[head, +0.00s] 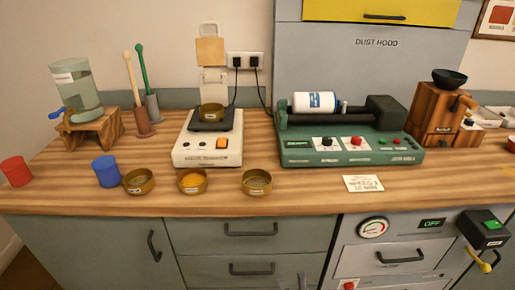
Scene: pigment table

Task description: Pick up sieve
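Three round brass sieve-like pans stand in a row near the counter's front edge. The left pan (138,182) and the right pan (257,183) have greyish, mesh-like insides. The middle pan (192,181) holds orange powder. A similar brass pan (212,114) sits on the scale. I cannot tell for sure which one is the sieve. Only the tips of my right gripper (292,284) show at the bottom edge, in front of the drawers and below the pans. The tips are apart with nothing seen between them. My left gripper is not in view.
A blue cup (106,169) stands close beside the left pan, and a red cup (16,171) is farther left. Behind are a white scale (207,149) and a green roller machine (350,150). A card (363,183) lies right of the pans. The front counter strip is otherwise mostly clear.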

